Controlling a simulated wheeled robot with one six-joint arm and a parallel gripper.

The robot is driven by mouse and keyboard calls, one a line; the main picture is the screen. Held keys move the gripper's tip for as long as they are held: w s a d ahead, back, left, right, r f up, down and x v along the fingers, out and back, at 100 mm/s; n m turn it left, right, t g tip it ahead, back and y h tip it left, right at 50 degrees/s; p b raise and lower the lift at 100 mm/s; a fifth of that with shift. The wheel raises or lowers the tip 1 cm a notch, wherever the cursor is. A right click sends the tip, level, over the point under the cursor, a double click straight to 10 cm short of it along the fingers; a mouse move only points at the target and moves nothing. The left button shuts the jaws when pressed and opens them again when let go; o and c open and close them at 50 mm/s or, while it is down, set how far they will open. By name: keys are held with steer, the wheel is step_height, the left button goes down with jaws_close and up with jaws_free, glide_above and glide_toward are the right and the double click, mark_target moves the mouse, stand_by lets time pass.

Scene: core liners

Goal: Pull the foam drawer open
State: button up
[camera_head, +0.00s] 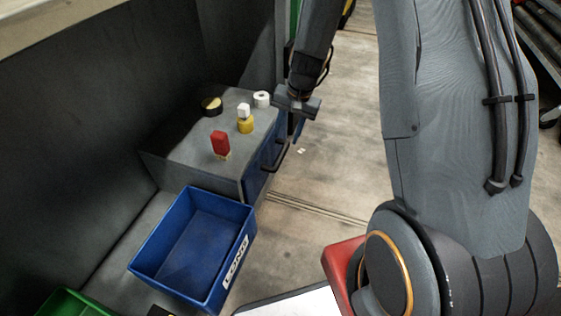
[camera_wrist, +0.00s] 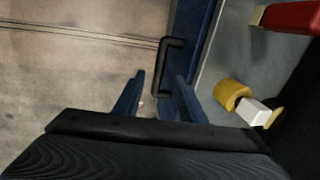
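The grey cabinet (camera_head: 180,160) has a blue drawer front (camera_head: 254,178) on its right side, which looks flush with the cabinet. A black bar handle (camera_head: 284,159) stands out from that front. In the wrist view the handle (camera_wrist: 163,65) juts left from the blue front (camera_wrist: 200,35). My gripper (camera_head: 298,128) is at the front's far end, above the floor side. In the wrist view my gripper (camera_wrist: 159,77) is open, with its two blue fingers apart. The handle's near part appears between the fingertips; I cannot tell whether they touch it. The drawer's inside is hidden.
A blue bin (camera_head: 190,240) stands in front. The floor (camera_head: 330,185) right of the drawer is clear.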

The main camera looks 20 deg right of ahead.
mark_target(281, 155)
steer(key=w+f+b, duration=0.1)
steer(key=f, duration=0.2)
steer(key=f+b, duration=0.2)
steer(key=f, duration=0.2)
steer(key=w+a+f+b, duration=0.1)
steer(key=f+b, duration=0.1)
steer(key=f, duration=0.2)
steer(key=shift+w+f, duration=0.15)
steer(key=shift+w, duration=0.15)
jaws_close()
